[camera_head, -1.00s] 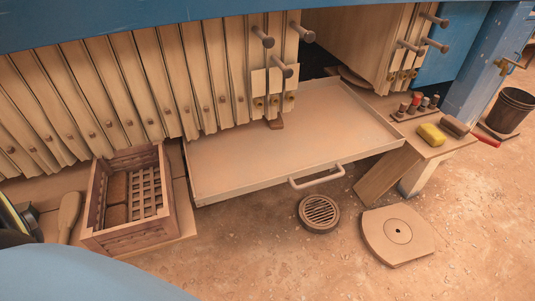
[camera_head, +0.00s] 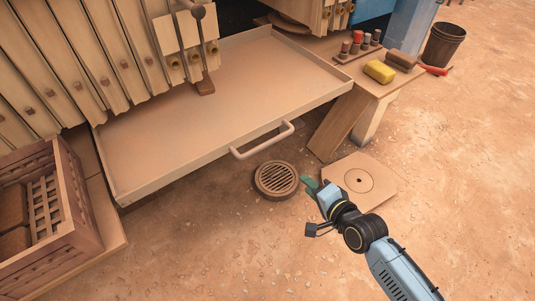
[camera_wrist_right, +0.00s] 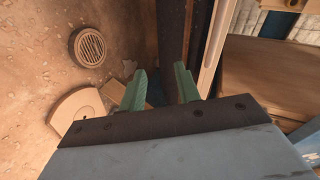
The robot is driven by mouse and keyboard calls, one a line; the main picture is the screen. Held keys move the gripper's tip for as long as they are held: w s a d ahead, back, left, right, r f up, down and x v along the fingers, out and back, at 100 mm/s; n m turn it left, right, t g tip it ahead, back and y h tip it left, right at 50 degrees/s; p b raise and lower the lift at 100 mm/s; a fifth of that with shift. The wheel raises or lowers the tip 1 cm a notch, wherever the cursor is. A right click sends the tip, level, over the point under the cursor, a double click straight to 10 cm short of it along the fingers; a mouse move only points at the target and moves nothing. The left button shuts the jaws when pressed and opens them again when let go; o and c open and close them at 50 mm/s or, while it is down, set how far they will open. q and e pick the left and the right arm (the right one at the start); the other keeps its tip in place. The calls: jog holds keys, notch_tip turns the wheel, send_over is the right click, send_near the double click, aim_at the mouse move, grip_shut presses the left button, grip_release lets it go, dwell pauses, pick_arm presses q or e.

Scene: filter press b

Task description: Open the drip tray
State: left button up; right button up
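The drip tray (camera_head: 220,95) is a wide, shallow beige pan. It sticks out from beneath the press plates in the head view, with a pale bar handle (camera_head: 262,140) on its front edge. My right gripper (camera_head: 316,187) is low over the floor, to the right of and below the handle in the picture, apart from it. In the right wrist view its two green fingers (camera_wrist_right: 162,87) stand apart with a gap, and I see no object held between them. I cannot clearly make out the handle in that view. My left gripper is not in view.
A round floor grate (camera_head: 276,181) and a flat plate with a hole (camera_head: 362,182) lie below the tray. A wooden crate (camera_head: 72,205) stands left. A small bench (camera_head: 375,92) at right carries a yellow sponge (camera_head: 379,71) and a brush. A bucket (camera_head: 443,45) stands farther right.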

aim_at(268, 142)
jog(key=a+r+m+y+b, duration=0.1)
jog(key=a+r+y, duration=0.1)
jog(key=a+r, duration=0.35)
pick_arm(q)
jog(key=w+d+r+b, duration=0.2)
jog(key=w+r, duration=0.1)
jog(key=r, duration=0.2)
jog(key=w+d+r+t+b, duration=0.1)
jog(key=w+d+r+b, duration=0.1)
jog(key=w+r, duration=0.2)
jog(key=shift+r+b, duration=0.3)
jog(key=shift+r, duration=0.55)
pick_arm(e)
jog(key=shift+t, duration=0.4)
jog(key=shift+w+d+r+x, duration=0.2)
jog(key=shift+r+x, duration=0.15)
jog(key=shift+x, duration=1.7)
jog(key=shift+w+d+r+x, duration=0.15)
jog(key=shift+w+r+x, duration=0.15)
jog(key=shift+x, duration=1.7)
jog(key=shift+w+d+r+x, duration=0.15)
jog(key=shift+r+x, duration=0.25)
jog(key=shift+x, duration=1.65)
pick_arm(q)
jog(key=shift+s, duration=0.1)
pick_arm(e)
grip_shut()
